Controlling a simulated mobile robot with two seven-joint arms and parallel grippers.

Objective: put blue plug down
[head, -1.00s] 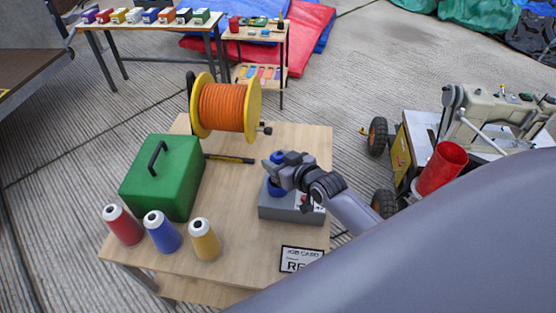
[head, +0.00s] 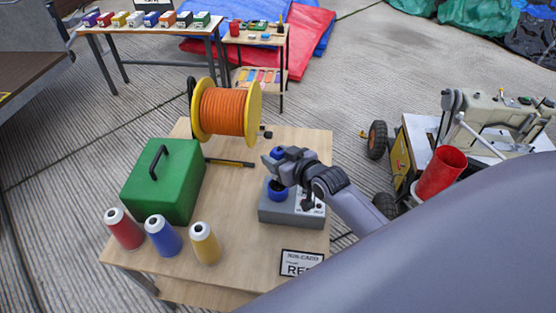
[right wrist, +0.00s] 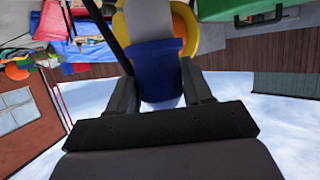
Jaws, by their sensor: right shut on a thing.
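My right gripper (head: 274,160) is shut on the blue plug (head: 278,152) and holds it above the left part of a grey box (head: 290,214). The plug's blue body also shows between the fingers in the right wrist view (right wrist: 160,72). A round blue socket-like part (head: 277,191) sits on the grey box just below the gripper. The plug looks apart from it. The gripper covers part of the box's top. My left gripper is in neither view.
A job card (head: 301,263) lies at the front right. Bare wood lies left of the grey box.

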